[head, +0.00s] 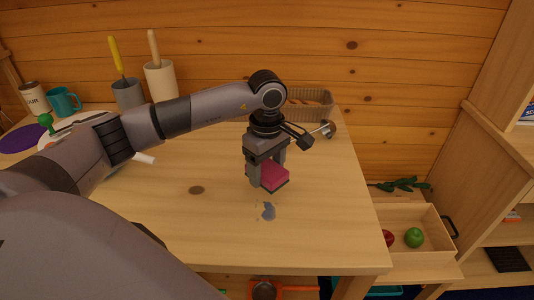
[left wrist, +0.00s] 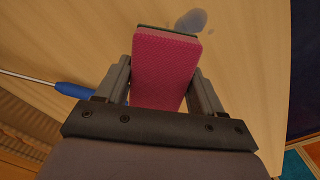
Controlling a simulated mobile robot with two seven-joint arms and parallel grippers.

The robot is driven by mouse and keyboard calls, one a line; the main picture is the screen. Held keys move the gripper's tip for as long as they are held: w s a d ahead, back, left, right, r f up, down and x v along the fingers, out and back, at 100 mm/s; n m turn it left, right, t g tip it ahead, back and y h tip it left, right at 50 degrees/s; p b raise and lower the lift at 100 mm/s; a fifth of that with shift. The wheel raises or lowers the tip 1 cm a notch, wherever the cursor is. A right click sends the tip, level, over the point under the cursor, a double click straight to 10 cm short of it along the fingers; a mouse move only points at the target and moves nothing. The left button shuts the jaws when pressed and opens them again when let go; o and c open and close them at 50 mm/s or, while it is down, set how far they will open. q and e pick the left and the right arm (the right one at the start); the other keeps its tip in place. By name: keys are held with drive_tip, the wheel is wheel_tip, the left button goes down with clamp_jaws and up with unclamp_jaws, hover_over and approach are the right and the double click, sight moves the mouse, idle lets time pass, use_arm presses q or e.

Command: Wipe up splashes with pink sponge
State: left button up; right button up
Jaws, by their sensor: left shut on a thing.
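My left gripper (head: 267,180) is shut on the pink sponge (head: 274,177) and holds it over the table. In the left wrist view the sponge (left wrist: 163,70) is clamped between both fingers, with a dark layer along its far edge. A bluish-grey splash (head: 268,211) lies on the wooden table just in front of the sponge, with small drops beside it. The splash (left wrist: 191,21) also shows in the left wrist view, beyond the sponge. I cannot tell whether the sponge touches the table. My right gripper is not in view.
The wooden table (head: 320,228) is clear around the splash. A wicker basket (head: 318,108) stands at the back. Two holders with utensils, a teal mug (head: 63,101) and a can (head: 34,97) stand at the back left. A wooden tray (head: 444,244) with a green apple (head: 414,237) is right of the table.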

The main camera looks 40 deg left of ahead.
use_arm(q)
drive_tip(key=shift+r+p, duration=0.5)
drive_tip(key=shift+r, duration=0.65)
drive_tip(key=shift+f, duration=0.1)
